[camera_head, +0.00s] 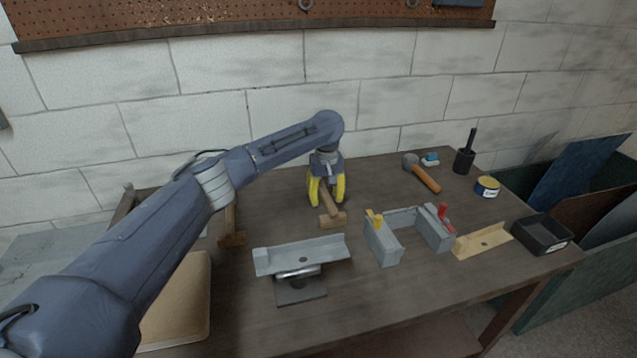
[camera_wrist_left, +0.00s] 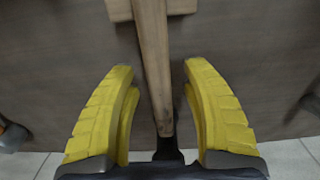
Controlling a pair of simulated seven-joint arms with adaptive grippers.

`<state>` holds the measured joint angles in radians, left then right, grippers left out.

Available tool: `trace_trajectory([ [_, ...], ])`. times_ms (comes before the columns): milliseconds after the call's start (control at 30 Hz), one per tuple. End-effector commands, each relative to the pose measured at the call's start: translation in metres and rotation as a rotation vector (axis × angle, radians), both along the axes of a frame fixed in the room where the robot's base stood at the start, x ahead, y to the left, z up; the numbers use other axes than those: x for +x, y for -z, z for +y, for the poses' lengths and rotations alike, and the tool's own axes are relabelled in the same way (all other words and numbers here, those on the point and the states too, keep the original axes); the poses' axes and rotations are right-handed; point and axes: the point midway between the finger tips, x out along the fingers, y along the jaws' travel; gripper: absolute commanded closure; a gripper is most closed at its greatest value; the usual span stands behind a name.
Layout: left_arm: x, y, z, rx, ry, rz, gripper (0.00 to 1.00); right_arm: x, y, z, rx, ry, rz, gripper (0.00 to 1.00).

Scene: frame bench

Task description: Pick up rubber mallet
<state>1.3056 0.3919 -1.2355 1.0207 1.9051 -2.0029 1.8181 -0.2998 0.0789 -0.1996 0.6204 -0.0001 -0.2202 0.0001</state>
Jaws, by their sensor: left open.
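The likely rubber mallet (camera_head: 425,177) has an orange-brown handle and a grey head. It lies on the bench toward the back right in the head view, and part of it shows at the left edge of the left wrist view (camera_wrist_left: 12,136). My left gripper (camera_head: 327,205) has yellow fingers and is open, well to the left of that mallet. Between its fingers in the left wrist view (camera_wrist_left: 166,120) is a wooden T-shaped piece (camera_wrist_left: 152,45), whose foot (camera_head: 333,220) shows in the head view. I cannot tell whether the fingers touch it. My right gripper is not seen.
A grey metal channel (camera_head: 300,254) and a grey U-shaped frame (camera_head: 382,246) with clamps stand at the front. A wooden plate (camera_head: 482,242), a black tray (camera_head: 543,235), a tin (camera_head: 487,187) and a dark pot (camera_head: 464,162) are to the right. Another wooden post (camera_head: 231,238) stands left.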

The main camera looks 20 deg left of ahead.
Motion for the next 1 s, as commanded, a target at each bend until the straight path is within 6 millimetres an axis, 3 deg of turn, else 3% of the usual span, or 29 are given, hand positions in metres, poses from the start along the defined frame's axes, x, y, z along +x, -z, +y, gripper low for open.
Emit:
trace_trajectory([
  [300,0.0003,0.0011,-0.0001,0.001,0.0,-0.001,0.54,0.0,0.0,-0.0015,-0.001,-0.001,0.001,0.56],
  [700,0.0002,0.001,0.0,0.001,0.0,-0.001,1.0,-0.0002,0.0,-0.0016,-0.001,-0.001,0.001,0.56],
  [1000,0.0004,0.0006,0.0,0.001,0.0,-0.002,1.0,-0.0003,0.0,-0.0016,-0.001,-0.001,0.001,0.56],
])
